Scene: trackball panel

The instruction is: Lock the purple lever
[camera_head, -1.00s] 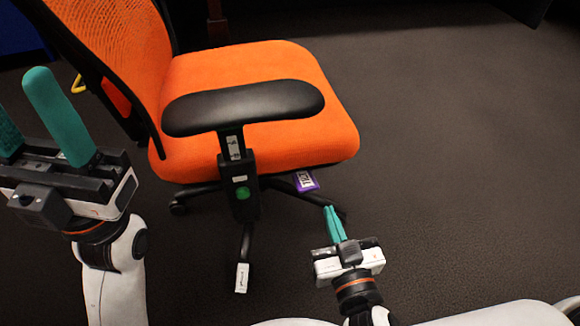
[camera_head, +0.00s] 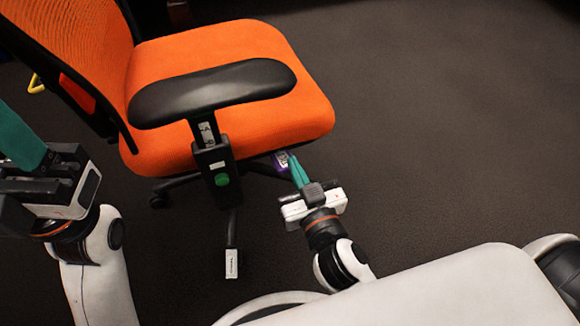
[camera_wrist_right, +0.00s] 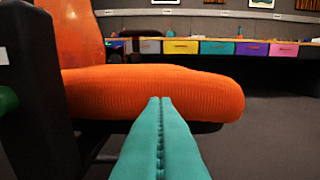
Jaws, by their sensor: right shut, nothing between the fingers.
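The purple lever (camera_head: 281,160), with a pale label, sticks out under the front right part of the orange chair's seat in the head view. My right gripper (camera_head: 293,158) is shut and empty, its teal fingertips right beside the lever's right side. I cannot tell whether they touch it. My left gripper (camera_head: 20,140) is at the left edge, partly cut off. One finger shows, set to the side of the jaw body as when the two were apart.
The orange chair (camera_head: 225,100) has a black armrest (camera_head: 212,92) above a post with a green button (camera_head: 221,180). A white-labelled lever (camera_head: 232,264) hangs low in front. Colored drawers (camera_wrist_right: 215,47) line the far wall. The floor to the right is clear.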

